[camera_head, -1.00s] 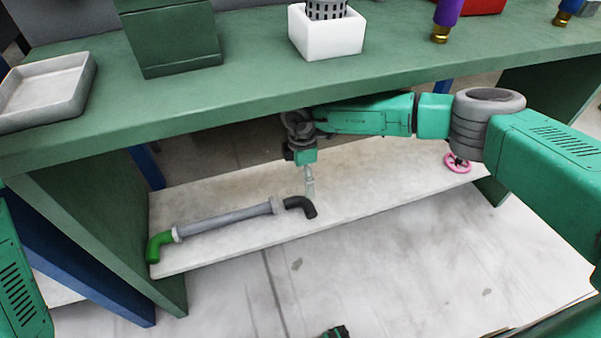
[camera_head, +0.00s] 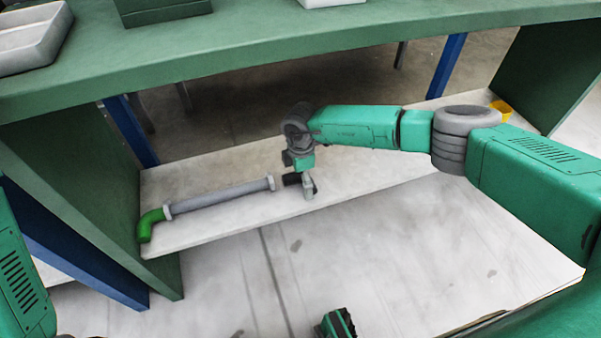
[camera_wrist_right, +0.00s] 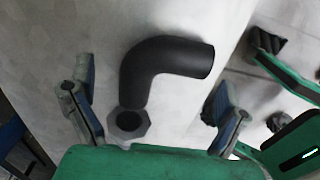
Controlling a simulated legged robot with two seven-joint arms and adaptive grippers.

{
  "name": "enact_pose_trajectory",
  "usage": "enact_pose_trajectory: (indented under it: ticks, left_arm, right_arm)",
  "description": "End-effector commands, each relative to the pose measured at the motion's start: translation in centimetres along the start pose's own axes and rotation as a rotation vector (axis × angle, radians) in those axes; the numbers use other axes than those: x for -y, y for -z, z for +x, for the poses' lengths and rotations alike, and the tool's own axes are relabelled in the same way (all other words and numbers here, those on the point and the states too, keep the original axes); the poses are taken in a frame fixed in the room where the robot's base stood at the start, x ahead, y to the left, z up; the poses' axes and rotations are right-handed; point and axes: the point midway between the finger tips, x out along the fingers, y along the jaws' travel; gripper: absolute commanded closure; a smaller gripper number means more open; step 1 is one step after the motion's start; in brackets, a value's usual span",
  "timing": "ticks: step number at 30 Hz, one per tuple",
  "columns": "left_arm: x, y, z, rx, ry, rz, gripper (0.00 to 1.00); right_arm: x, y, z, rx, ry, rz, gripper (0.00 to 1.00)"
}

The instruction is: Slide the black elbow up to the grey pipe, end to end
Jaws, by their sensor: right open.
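In the head view the grey pipe (camera_head: 220,195) lies on the white low shelf, with a pale collar at each end. The black elbow (camera_head: 291,179) lies beside its right collar; the curved end is partly hidden by my right gripper (camera_head: 308,189), which points down over it. In the right wrist view the black elbow (camera_wrist_right: 165,66) lies between the two spread, open fingers (camera_wrist_right: 162,108). A grey hexagonal collar (camera_wrist_right: 128,123) with a dark hole shows at the elbow's near end. My left gripper is not in view.
A green elbow (camera_head: 149,224) sits at the pipe's left end, near the green side panel (camera_head: 85,185). The green upper shelf (camera_head: 240,40) overhangs the white shelf (camera_head: 370,170). A yellow object (camera_head: 501,109) lies far right.

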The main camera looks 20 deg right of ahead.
Motion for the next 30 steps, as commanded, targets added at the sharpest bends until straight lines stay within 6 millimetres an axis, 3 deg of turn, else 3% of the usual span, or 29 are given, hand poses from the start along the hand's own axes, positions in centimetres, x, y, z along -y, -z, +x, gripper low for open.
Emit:
enact_pose_trajectory:
  ticks: [3, 13, 14, 19, 30]
  left_arm:
    - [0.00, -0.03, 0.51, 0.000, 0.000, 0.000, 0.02]
    - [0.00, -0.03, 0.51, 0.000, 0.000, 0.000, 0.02]
    - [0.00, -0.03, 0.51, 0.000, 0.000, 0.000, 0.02]
    - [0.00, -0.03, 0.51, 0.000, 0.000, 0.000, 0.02]
    - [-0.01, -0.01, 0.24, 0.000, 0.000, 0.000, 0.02]
  right_arm:
    - [-0.02, 0.08, 0.86, -0.001, -0.001, -0.001, 0.04]
    - [-0.02, 0.05, 1.00, -0.001, -0.001, -0.001, 0.04]
    - [-0.02, 0.05, 1.00, -0.001, -0.001, -0.001, 0.08]
    - [-0.02, 0.04, 1.01, 0.000, -0.001, -0.001, 0.66]
    - [0.01, 0.10, 0.98, 0.000, 0.000, -0.002, 0.66]
